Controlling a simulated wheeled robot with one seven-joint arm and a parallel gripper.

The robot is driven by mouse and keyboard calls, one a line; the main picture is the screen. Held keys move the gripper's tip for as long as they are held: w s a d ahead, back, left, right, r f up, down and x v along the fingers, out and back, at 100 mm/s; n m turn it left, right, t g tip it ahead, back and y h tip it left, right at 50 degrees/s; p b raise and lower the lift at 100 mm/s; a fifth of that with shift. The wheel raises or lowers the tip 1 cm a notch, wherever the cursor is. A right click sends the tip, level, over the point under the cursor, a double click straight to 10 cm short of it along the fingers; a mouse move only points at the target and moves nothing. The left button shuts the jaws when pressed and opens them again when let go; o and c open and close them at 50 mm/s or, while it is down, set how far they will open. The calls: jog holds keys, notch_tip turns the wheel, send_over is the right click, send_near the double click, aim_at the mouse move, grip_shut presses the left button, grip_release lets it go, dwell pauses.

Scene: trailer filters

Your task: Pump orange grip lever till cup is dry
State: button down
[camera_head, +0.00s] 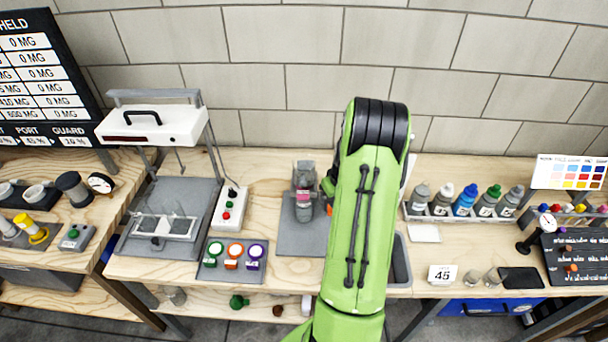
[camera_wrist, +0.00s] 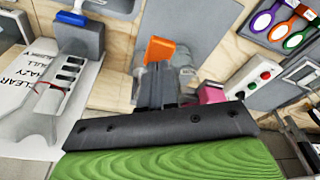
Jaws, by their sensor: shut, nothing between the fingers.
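The orange grip lever (camera_wrist: 160,49) stands up in the middle of the wrist view, on or right behind a grey device. The grey device (camera_head: 303,180) also shows in the head view on its dark plate, with a pink part (camera_head: 303,197) on it. In the wrist view the pink part (camera_wrist: 211,93) is right of the lever. My gripper (camera_wrist: 157,86) is shut and empty, just below the lever in the wrist view; I cannot tell whether they touch. In the head view my green arm hides the gripper and most of the lever. I cannot make out the cup's inside.
A button box (camera_head: 230,208) and a plate of three coloured round tags (camera_head: 233,258) lie left of the device. A white-topped press (camera_head: 152,124) stands further left. Several dropper bottles (camera_head: 463,200) stand in a rack to the right. A card with a grey tool (camera_wrist: 40,105) lies left in the wrist view.

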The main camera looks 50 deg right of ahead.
jog(key=shift+f+b, duration=2.9)
jog(key=shift+f, duration=0.45)
jog(key=shift+r+p, duration=2.15)
jog(key=shift+r, duration=1.3)
jog(key=shift+f, duration=0.1)
jog(key=shift+f+b, duration=3.1)
jog(key=shift+f, duration=0.35)
jog(key=shift+r+p, duration=2.3)
jog(key=shift+r, duration=1.15)
